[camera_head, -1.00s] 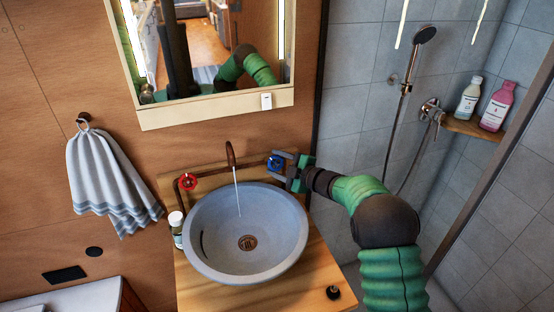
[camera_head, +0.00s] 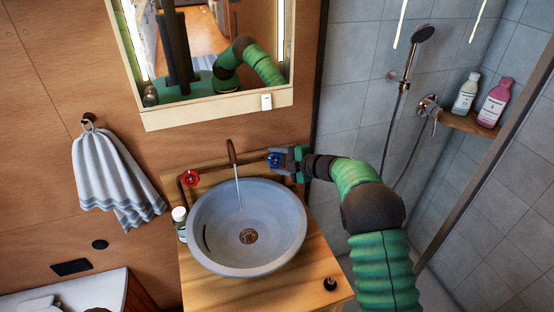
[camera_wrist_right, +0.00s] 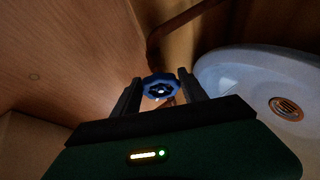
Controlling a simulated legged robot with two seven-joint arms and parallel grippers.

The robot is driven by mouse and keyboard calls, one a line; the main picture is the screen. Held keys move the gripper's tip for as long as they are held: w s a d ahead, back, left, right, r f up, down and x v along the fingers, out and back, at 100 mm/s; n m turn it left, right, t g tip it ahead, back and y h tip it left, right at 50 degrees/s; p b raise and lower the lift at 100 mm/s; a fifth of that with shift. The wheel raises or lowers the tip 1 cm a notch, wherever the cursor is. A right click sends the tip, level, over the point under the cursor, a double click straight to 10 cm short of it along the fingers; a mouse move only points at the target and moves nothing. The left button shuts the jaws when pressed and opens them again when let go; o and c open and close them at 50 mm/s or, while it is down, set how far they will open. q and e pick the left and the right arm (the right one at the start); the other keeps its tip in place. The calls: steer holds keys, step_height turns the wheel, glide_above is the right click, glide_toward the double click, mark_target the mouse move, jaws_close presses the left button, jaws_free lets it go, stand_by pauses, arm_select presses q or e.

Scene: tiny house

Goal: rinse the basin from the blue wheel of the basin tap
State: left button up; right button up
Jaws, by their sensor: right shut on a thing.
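The grey round basin (camera_head: 215,255) stands on a wooden counter. The copper tap spout (camera_head: 231,151) rises behind it, and a thin stream of water (camera_head: 238,193) falls from it into the basin. The blue wheel (camera_head: 274,160) is at the right end of the copper pipe, and the red wheel (camera_head: 190,178) is at the left end. My right gripper (camera_head: 281,160) is shut on the blue wheel, coming from the right. In the right wrist view, the blue wheel (camera_wrist_right: 160,87) sits between the two dark fingers. My left gripper is not in view.
A small white-capped bottle (camera_head: 180,222) stands left of the basin. A dark knob (camera_head: 330,284) is on the front right of the wooden counter (camera_head: 308,268). A mirror cabinet (camera_head: 215,113) hangs above, and a striped towel (camera_head: 112,175) hangs at left. The shower is at right.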

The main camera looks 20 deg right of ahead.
mark_target(276, 155)
steer(key=shift+a+f, duration=0.1)
steer(key=o, duration=1.4)
steer(key=shift+c, duration=0.2)
step_height(276, 155, up, 3)
steer(key=shift+w+r, duration=0.1)
arm_select(q)
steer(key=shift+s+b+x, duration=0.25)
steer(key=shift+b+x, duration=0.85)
steer(key=shift+b, duration=0.05)
arm_select(e)
steer(key=s+a+r, duration=0.1)
steer(key=s+a, duration=0.1)
steer(key=s, duration=0.5)
steer(key=s+a, duration=0.2)
steer(key=s, duration=0.6)
steer(key=shift+s+a+r, duration=0.25)
steer(key=shift+s+r, duration=0.05)
steer(key=shift+r, duration=0.05)
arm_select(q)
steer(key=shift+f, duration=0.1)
